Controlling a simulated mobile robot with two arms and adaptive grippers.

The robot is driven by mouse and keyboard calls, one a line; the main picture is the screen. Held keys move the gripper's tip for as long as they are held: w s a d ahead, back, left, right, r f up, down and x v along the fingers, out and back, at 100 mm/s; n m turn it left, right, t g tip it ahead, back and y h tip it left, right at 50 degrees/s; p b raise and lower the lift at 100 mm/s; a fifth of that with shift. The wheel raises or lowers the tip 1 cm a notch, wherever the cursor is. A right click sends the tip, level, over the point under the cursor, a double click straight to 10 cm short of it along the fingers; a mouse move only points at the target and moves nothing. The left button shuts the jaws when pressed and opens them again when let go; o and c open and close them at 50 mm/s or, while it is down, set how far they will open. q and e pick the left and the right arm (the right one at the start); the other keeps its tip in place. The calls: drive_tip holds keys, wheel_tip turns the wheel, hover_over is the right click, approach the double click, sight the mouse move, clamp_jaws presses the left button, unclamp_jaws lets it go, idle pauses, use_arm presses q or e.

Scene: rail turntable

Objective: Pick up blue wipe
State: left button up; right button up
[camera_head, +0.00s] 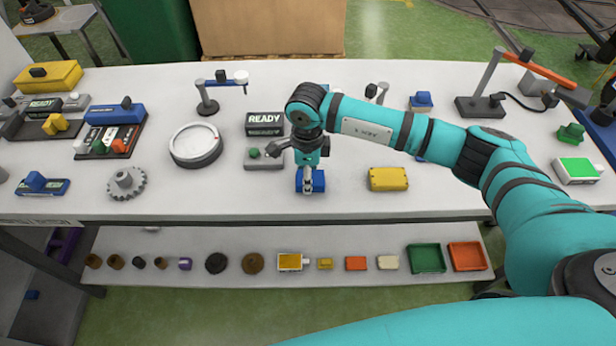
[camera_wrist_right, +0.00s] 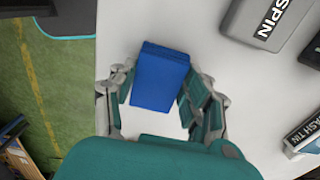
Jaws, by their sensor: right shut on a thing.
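The blue wipe (camera_head: 319,181) is a small blue block near the front edge of the white table in the head view. My right gripper (camera_head: 309,178) points down over it from behind and is shut on it. In the right wrist view the blue wipe (camera_wrist_right: 160,76) sits between the two fingers of my right gripper (camera_wrist_right: 161,98). I cannot tell whether the wipe still touches the table. My left gripper is not in view.
A yellow block (camera_head: 388,179) lies to the right on the table (camera_head: 350,206). A grey button box (camera_head: 263,160) and a READY sign (camera_head: 265,119) stand behind and left. A round white dial (camera_head: 195,144) is farther left. A lower shelf (camera_head: 200,276) holds several small parts.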

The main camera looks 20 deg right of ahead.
drive_tip(key=shift+r, duration=0.35)
wheel_tip(320, 180, up, 2)
drive_tip(key=shift+r+b, duration=0.15)
drive_tip(key=shift+b, duration=0.7)
drive_tip(key=s+d+r+b, duration=0.1)
drive_tip(key=s+d+b, duration=0.3)
drive_tip(key=s, duration=1)
drive_tip(key=shift+s+d+r, duration=0.25)
drive_tip(key=shift+s+d, duration=0.15)
drive_tip(key=shift+d, duration=0.8)
drive_tip(key=o, duration=0.3)
drive_tip(key=c, duration=0.4)
